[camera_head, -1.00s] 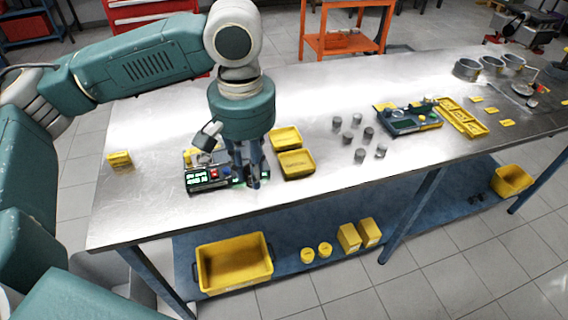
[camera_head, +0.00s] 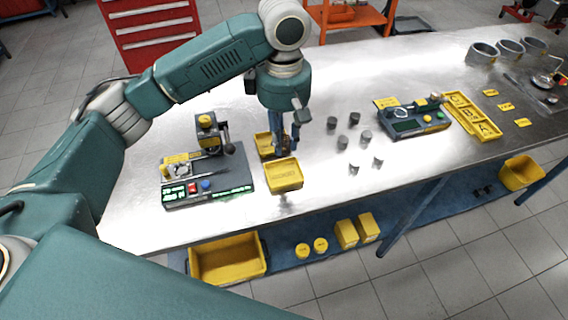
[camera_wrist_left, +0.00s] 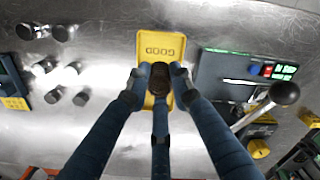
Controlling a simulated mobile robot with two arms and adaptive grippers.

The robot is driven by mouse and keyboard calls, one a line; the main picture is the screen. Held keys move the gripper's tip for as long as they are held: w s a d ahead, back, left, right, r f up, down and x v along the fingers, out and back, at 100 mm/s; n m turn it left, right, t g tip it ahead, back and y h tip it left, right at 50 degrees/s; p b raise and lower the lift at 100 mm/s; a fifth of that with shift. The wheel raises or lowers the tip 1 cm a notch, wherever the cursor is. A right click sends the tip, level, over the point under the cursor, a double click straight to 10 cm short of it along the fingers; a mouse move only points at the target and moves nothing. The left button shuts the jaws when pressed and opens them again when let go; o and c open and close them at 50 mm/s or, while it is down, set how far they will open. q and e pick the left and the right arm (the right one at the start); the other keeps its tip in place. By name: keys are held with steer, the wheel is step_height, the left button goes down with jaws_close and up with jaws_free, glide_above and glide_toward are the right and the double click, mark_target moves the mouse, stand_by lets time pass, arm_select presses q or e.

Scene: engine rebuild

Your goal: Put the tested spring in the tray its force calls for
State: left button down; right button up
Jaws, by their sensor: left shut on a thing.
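My left gripper (camera_head: 284,147) is above the two yellow trays, fingers pointing down. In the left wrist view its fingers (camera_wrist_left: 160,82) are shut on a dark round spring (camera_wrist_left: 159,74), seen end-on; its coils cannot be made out. Below it lies a yellow tray marked GOOD (camera_wrist_left: 162,46). In the head view the rear tray (camera_head: 262,142) is partly behind the fingers and the front tray (camera_head: 284,174) is clear; their labels are too small to read there. The tester (camera_head: 208,185), with lit green displays, stands left of the trays; its figures are unreadable. My right gripper is not in view.
Several grey cylinders (camera_head: 342,142) stand right of the trays. Farther right are a second device (camera_head: 408,125), a divided yellow tray (camera_head: 470,118) and metal rings (camera_head: 483,52). Bare metal tabletop (camera_head: 225,95) lies behind the trays. Yellow bins stand on the shelf below.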

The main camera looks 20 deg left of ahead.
arm_select(q)
step_height(320, 180, down, 5)
steer(key=shift+a+f, duration=0.1)
steer(key=shift+f, duration=0.05)
step_height(320, 180, down, 4)
steer(key=shift+f+p, duration=0.1)
steer(key=shift+p, duration=0.4)
steer(key=shift+f, duration=0.1)
steer(key=c, duration=1.9)
jaws_free()
steer(key=shift+f, duration=0.1)
steer(key=shift+o, duration=0.4)
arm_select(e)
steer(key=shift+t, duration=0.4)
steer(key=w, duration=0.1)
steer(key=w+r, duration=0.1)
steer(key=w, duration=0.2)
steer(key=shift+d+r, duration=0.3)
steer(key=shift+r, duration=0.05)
